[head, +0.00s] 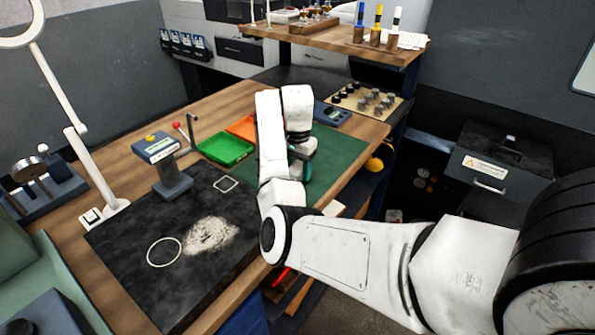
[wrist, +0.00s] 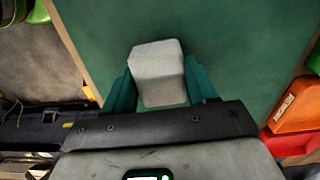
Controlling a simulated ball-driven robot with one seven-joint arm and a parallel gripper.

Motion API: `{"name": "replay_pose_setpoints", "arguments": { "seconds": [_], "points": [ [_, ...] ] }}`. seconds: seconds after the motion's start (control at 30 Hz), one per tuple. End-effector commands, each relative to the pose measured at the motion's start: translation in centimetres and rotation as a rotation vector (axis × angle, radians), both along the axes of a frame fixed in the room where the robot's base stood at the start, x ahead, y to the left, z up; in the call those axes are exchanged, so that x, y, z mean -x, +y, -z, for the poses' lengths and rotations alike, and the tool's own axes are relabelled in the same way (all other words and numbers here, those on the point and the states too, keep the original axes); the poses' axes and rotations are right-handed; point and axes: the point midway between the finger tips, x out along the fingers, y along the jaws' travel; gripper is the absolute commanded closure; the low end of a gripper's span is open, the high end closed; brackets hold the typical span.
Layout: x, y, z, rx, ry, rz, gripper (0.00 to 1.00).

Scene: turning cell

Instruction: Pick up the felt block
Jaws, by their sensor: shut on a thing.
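The felt block is a pale grey block (wrist: 157,72) between the two teal fingers of my gripper (wrist: 160,84) in the wrist view. The fingers press on its left and right sides, and its far end sticks out beyond them. Below and around it is the green mat (wrist: 230,40); I cannot tell whether the block touches the mat or is just above it. In the head view my gripper (head: 303,163) is over the green mat (head: 340,150), and my arm hides the block.
A green tray (head: 226,148) and an orange tray (head: 242,127) stand left of my gripper. A board with several metal pieces (head: 368,101) and a dark scale-like device (head: 332,115) lie behind it. A dark mat (head: 140,240) covers the near left. The mat's right side is clear.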

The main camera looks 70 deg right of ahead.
Motion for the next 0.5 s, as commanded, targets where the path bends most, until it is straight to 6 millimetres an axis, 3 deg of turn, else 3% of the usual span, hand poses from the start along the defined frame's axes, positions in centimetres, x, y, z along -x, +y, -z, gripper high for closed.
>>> {"name": "replay_pose_setpoints", "arguments": {
  "seconds": [0.2,0.5],
  "points": [
    [-0.1,-0.1,-2.4,0.003,-0.005,0.001,0.73],
    [3.8,1.5,-8.5,0.001,-0.007,0.003,0.73]
  ]
}}
